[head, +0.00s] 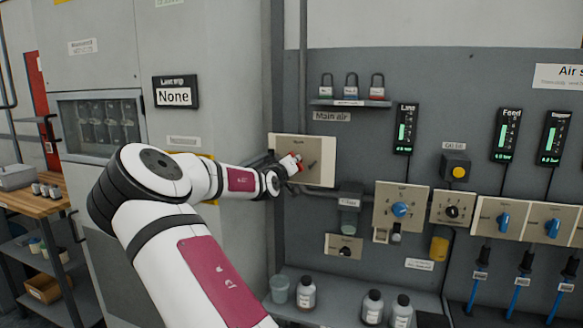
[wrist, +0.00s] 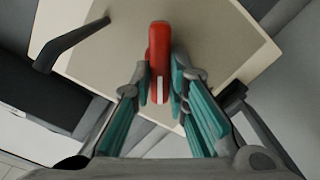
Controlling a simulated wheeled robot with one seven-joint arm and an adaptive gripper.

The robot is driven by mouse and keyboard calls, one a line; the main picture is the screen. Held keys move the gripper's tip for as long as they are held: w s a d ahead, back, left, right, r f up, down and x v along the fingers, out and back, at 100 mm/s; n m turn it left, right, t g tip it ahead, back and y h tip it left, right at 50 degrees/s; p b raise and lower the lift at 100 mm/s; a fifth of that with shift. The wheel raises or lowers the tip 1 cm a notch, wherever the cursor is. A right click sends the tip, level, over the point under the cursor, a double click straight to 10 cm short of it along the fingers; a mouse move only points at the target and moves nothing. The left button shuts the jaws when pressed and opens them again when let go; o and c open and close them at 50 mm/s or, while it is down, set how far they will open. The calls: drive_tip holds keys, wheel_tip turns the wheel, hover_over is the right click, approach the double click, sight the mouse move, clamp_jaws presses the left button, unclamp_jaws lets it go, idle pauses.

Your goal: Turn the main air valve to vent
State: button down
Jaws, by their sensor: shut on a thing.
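The main air valve is a beige plate (head: 322,174) on the grey panel, below a "Main air" label (head: 331,116). Its red handle (wrist: 159,45) stands out from the plate in the wrist view, running up and down in that picture. My gripper (wrist: 160,92) is shut on the handle's lower end, one teal-padded finger on each side. In the head view my gripper (head: 286,166) is at the left half of the plate, and only a little red shows by it. The plate's markings are too small to read.
A dark lever (wrist: 70,45) juts over the plate in the wrist view. Padlocks stand on a shelf (head: 348,103) above. A grey-green filter bowl (head: 349,213) and a plate with a blue knob (head: 400,210) are to the lower right. A tall grey cabinet (head: 232,90) is close at left.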

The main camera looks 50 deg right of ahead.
drive_tip(key=n, duration=0.3)
drive_tip(key=n+b, duration=0.1)
drive_tip(key=n, duration=0.3)
drive_tip(key=n+b, duration=0.1)
drive_tip(key=n, duration=0.2)
drive_tip(key=shift+w+a+f+n, duration=0.1)
drive_tip(key=shift+w+f+n, duration=0.1)
drive_tip(key=shift+f+n, duration=0.15)
drive_tip(key=shift+n, duration=0.25)
drive_tip(key=c, duration=1.6)
unclamp_jaws()
drive_tip(key=shift+o, duration=0.2)
drive_tip(key=shift+a, duration=0.1)
drive_tip(key=v, duration=1.2)
